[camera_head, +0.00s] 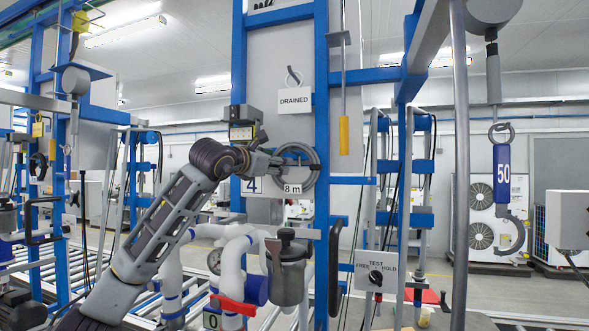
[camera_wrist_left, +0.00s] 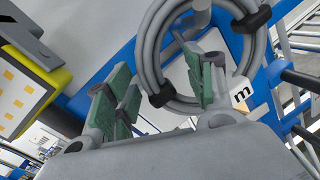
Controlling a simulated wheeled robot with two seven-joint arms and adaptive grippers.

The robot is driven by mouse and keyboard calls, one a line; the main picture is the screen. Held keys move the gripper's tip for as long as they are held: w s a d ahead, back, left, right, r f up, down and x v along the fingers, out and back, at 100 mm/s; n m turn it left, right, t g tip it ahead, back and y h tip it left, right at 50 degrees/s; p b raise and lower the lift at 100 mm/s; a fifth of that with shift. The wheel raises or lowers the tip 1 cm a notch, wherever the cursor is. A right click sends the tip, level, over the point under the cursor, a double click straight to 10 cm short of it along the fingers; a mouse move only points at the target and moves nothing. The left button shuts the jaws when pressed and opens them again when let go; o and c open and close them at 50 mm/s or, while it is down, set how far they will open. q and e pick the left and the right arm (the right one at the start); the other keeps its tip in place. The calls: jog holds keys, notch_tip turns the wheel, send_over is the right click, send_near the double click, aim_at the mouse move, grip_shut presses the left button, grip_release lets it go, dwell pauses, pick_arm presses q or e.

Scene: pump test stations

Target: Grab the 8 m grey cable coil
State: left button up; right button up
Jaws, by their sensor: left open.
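My left gripper (camera_head: 281,160) reaches the coil's left side. In the wrist view its green-padded fingers (camera_wrist_left: 165,90) are open, with the coil's left part at or just beyond the gap between them. I cannot tell whether they touch it. My right gripper is not in view.
A "DRAINED" sign (camera_head: 294,100) hangs above the coil. A "4" plate (camera_head: 252,186) and a yellow-edged device (camera_wrist_left: 25,85) are close to the left gripper. White pipes with a red-handled valve (camera_head: 236,306) and a grey canister (camera_head: 288,268) stand below.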

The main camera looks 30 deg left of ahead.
pick_arm(q)
jog(key=shift+w, duration=0.3)
jog(key=shift+c, duration=0.3)
jog(key=shift+s, duration=0.1)
grip_shut()
